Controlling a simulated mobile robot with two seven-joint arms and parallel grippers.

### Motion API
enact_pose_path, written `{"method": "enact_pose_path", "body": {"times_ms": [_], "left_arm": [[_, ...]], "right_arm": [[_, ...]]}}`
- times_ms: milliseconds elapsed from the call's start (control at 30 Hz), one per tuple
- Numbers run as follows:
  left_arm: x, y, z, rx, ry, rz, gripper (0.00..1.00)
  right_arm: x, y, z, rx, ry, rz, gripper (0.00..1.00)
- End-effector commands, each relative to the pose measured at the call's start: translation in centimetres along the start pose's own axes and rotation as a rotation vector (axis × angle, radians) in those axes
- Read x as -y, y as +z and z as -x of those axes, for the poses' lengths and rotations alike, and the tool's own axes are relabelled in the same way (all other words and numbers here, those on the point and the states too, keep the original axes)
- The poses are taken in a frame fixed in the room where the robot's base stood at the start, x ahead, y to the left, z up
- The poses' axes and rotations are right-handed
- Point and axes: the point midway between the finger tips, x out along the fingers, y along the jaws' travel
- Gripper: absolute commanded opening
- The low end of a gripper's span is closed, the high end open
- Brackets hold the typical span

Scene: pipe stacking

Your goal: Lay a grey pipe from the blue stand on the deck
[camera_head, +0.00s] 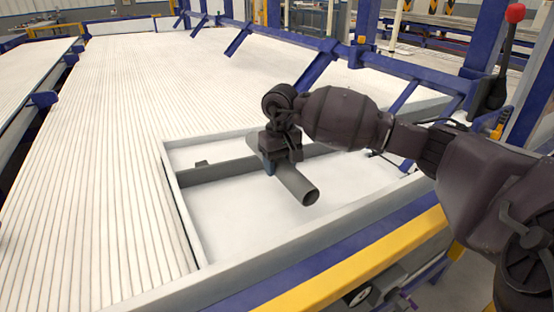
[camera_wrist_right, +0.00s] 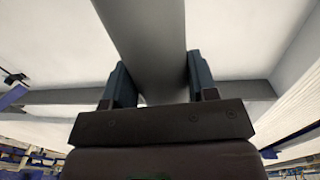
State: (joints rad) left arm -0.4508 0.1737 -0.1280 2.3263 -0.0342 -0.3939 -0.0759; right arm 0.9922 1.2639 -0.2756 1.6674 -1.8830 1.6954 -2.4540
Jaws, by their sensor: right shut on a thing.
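My right gripper (camera_head: 270,165) is shut on a grey pipe (camera_head: 299,185), with its open round end pointing toward the lower right. The pipe is over the framed white recess in the near part of the deck (camera_head: 90,170) and crosses a grey crossbar; I cannot tell whether it touches anything. In the right wrist view the pipe (camera_wrist_right: 145,38) runs between the two fingers (camera_wrist_right: 155,88). The blue stand (camera_head: 318,66), with slanted blue arms, is along the deck's far right side; I see no pipe on it. My left gripper is out of view.
The recess has a raised grey-white frame (camera_head: 183,212) and the grey crossbar (camera_head: 215,170) inside. A blue and yellow rail (camera_head: 365,270) edges the near side. The ribbed deck to the left is clear. A red-knobbed lever (camera_head: 515,14) stands at the right.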

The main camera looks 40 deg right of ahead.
Motion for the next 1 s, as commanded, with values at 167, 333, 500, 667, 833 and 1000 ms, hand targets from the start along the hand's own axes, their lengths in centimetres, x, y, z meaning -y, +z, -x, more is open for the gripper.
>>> {"method": "enact_pose_path", "body": {"times_ms": [167, 333, 500, 667, 833, 1000], "left_arm": [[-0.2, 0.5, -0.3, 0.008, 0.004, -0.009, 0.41], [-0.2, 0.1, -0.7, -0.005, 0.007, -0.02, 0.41], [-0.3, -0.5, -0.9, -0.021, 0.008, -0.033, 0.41], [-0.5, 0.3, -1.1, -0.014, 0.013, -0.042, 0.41], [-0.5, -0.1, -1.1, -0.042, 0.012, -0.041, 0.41], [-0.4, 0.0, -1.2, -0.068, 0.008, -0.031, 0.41]], "right_arm": [[0.0, 0.0, -2.4, 0.005, -0.001, 0.0, 0.24], [0.0, 0.1, -4.4, 0.006, 0.0, -0.001, 0.24], [0.0, 0.1, -6.3, 0.006, 0.001, -0.001, 0.24], [-0.1, 0.1, -8.3, 0.009, 0.003, 0.0, 0.24], [-0.1, 0.1, -9.9, 0.008, 0.003, 0.001, 0.24], [0.0, 0.1, -10.9, 0.005, 0.001, 0.001, 0.24]]}}
